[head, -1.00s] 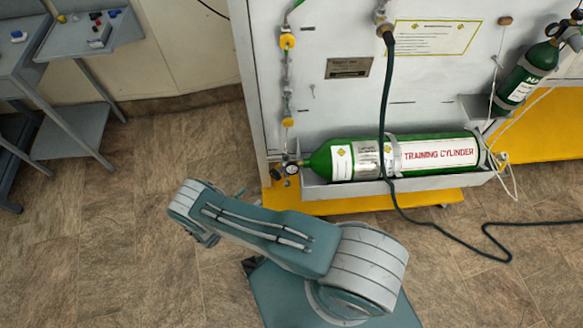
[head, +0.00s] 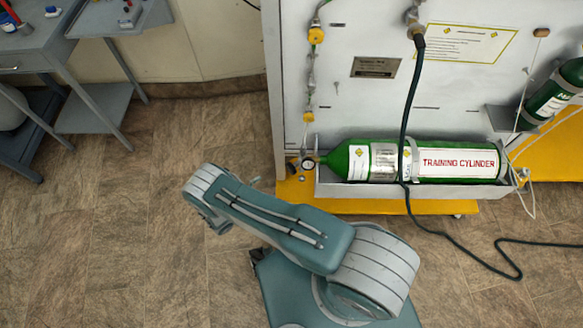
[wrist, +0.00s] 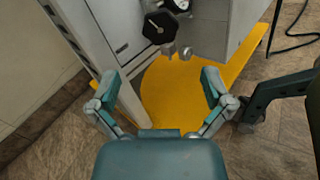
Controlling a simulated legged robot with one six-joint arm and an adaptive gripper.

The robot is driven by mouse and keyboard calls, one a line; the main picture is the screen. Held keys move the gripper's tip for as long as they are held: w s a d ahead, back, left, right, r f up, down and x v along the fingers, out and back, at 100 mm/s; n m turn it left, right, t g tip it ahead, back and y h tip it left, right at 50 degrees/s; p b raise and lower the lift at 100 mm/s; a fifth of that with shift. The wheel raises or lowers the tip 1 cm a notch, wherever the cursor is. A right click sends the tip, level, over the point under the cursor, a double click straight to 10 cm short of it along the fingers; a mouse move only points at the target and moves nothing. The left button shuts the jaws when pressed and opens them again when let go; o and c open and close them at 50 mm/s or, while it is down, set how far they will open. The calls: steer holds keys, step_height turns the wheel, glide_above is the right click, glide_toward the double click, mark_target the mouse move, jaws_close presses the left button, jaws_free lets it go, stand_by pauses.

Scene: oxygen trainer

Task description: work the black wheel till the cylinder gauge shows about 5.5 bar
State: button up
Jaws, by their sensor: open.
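The black wheel (wrist: 158,27) shows in the wrist view as a dark many-sided knob with a pale mark on its face, near the top middle. The cylinder gauge (wrist: 179,4) is beside it, cut by the top edge; its reading is not legible. In the head view the gauge (head: 308,163) is a small round dial at the left end of the green training cylinder (head: 345,160). My gripper (wrist: 160,82) is open and empty, its two fingers spread wide. The wheel lies beyond the fingertips, apart from them. The head view mostly hides the gripper behind my arm.
The white panel (head: 375,110) rises behind the cylinder, above a yellow base (head: 400,206). A dark hose (head: 408,110) hangs across the cylinder and runs over the floor. Grey tables (head: 100,20) stand at upper left. The floor left of the panel is clear.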

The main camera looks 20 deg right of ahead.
mark_target(289, 169)
steer(key=x, duration=1)
steer(key=shift+w+d, duration=0.15)
steer(key=shift+d, duration=0.25)
steer(key=c, duration=1.1)
